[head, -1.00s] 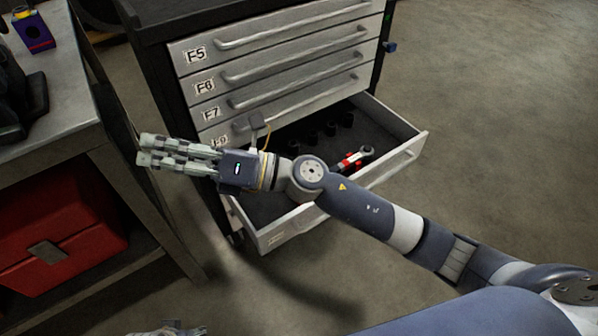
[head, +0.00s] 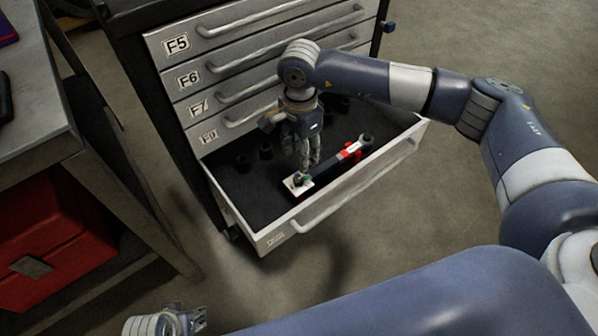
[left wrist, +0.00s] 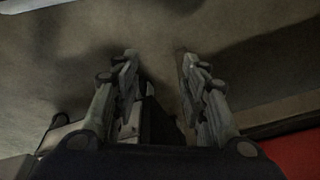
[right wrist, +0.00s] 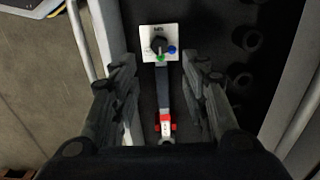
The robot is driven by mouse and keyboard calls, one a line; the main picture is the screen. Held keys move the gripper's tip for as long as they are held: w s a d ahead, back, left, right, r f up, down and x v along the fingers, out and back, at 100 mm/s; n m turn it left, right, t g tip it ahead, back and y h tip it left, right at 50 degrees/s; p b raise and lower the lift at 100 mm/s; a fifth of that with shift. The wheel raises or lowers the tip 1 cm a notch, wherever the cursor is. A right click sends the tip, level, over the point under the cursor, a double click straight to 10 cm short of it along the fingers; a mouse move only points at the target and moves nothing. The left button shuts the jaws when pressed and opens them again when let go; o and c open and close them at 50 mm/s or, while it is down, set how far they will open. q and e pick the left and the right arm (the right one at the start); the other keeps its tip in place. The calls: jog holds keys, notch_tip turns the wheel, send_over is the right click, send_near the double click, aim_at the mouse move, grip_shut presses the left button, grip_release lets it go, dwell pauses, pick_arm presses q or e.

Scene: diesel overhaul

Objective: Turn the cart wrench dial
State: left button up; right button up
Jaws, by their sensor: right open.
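A wrench (head: 338,158) with a dark handle and red parts lies in the open bottom drawer (head: 361,186) of the cart. Its near end carries a white plate (head: 296,186) with a dial. In the right wrist view the dial (right wrist: 160,46) is a black knob on the white plate (right wrist: 147,31), with green and blue marks beside it. My right gripper (head: 307,172) points down over the plate end; its fingers (right wrist: 160,68) are open on either side of the wrench with nothing between them. My left gripper (head: 198,318) is low at the front left, open and empty (left wrist: 158,58).
Several dark sockets (right wrist: 248,38) stand in the drawer beside the wrench. Shut drawers with bar handles (head: 262,88) rise behind it. A workbench (head: 40,90) with a red toolbox (head: 60,240) below stands at the left. The floor (head: 500,45) at the right is clear.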

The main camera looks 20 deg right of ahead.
aim_at(300, 178)
pick_arm(q)
jog(key=v, duration=0.2)
jog(key=b+v, duration=0.1)
jog(key=v, duration=0.1)
jog(key=shift+w+r, duration=0.2)
jog(key=shift+w, duration=0.15)
pick_arm(e)
notch_tip(300, 178, down, 9)
jog(key=shift+f, duration=0.1)
jog(key=shift+c, duration=0.5)
grip_shut()
